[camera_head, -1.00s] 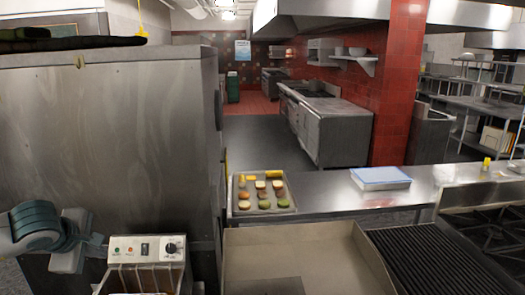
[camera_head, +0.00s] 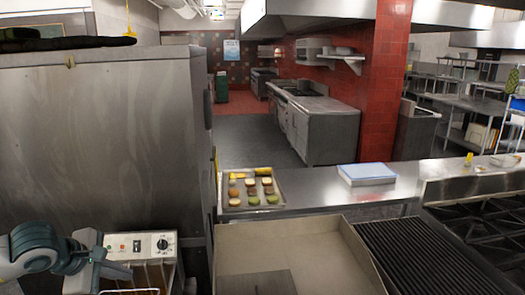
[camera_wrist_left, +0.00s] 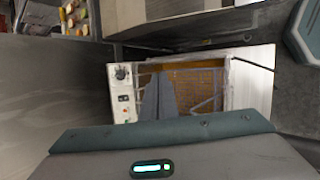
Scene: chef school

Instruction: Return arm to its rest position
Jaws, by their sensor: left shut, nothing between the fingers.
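My left arm comes in at the lower left of the head view, bent low in front of the large steel cabinet (camera_head: 110,130). Its gripper (camera_head: 122,271) points right, at the left edge of the fryer (camera_head: 150,245). In the left wrist view the gripper's fingers (camera_wrist_left: 158,97) are together, with nothing between them. They show in front of the fryer's wire basket (camera_wrist_left: 205,88); whether they touch it I cannot tell. The fryer's white control panel (camera_wrist_left: 123,92) is just left of the fingers.
The steel cabinet rises close behind my left arm. A steel counter (camera_head: 310,186) holds a tray of food pieces (camera_head: 283,201) and a blue-topped box (camera_head: 366,173). A flat griddle (camera_head: 320,245) and a ribbed grill (camera_head: 410,255) are to the right. Open floor lies beyond the counter.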

